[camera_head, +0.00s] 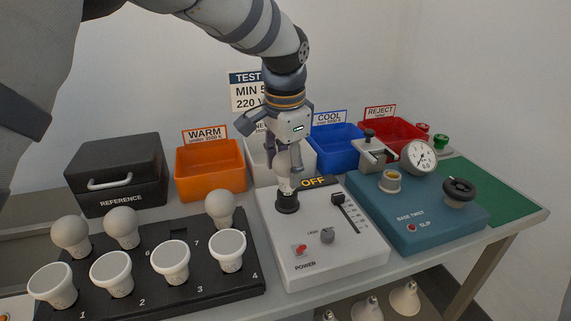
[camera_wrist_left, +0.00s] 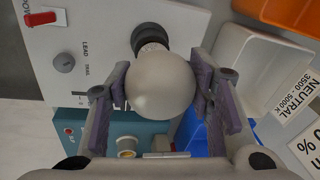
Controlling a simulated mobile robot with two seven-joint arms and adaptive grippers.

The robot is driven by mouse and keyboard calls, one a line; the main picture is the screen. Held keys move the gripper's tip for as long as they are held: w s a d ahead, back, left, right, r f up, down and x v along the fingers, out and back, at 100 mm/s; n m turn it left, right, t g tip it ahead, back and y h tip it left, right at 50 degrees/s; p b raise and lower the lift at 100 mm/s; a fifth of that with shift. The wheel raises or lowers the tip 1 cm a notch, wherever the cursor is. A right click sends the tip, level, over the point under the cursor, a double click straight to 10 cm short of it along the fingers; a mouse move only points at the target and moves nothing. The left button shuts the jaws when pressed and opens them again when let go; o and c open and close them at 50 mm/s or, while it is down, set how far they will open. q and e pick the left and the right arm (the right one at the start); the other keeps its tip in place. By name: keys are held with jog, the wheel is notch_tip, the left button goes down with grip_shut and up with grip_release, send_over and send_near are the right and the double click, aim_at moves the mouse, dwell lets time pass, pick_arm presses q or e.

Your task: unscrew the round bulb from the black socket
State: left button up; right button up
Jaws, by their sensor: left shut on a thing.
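The round bulb (camera_wrist_left: 160,84) is white and frosted, between the two fingers of my left gripper (camera_wrist_left: 162,90) in the left wrist view. The left gripper (camera_head: 288,172) is shut on it, pointing down over the white power box (camera_head: 335,262). The black socket (camera_wrist_left: 149,38) is on that box, and the bulb's base is at its mouth; the socket also shows in the head view (camera_head: 287,203). How far the base is threaded in cannot be told. In the head view the gripper mostly hides the bulb. My right gripper is not in view.
A black rack (camera_head: 190,293) with several bulbs stands at left. Behind are a black reference case (camera_head: 115,172) and orange (camera_head: 210,170), blue (camera_head: 337,147) and red (camera_head: 393,134) bins. A teal base-twist device (camera_head: 430,222) with a dial stands close at right.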

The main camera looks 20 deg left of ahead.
pick_arm(q)
jog(key=n, duration=0.3)
jog(key=shift+d+y, duration=0.1)
jog(key=shift+y, duration=0.2)
jog(key=n, duration=0.2)
jog(key=shift+f+n+g, duration=0.15)
jog(key=shift+n+g, duration=0.15)
jog(key=shift+n, duration=0.1)
jog(key=n, duration=0.2)
jog(key=n+b, duration=0.1)
jog(key=n, duration=0.2)
jog(key=n+g+y, duration=0.1)
jog(key=n, duration=0.2)
jog(key=shift+w+d+f+b, duration=0.1)
jog(key=shift+f+b, duration=0.15)
jog(key=shift+b, duration=0.05)
jog(key=shift+r+n+g, duration=0.15)
jog(key=shift+n+g, duration=0.15)
jog(key=shift+n, duration=0.8)
jog(key=shift+r+n, duration=0.15)
jog(key=shift+n, duration=0.25)
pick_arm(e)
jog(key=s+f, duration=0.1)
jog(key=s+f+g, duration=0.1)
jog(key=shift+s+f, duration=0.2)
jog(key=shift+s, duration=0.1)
pick_arm(q)
jog(key=o, duration=1)
jog(key=shift+r, duration=0.1)
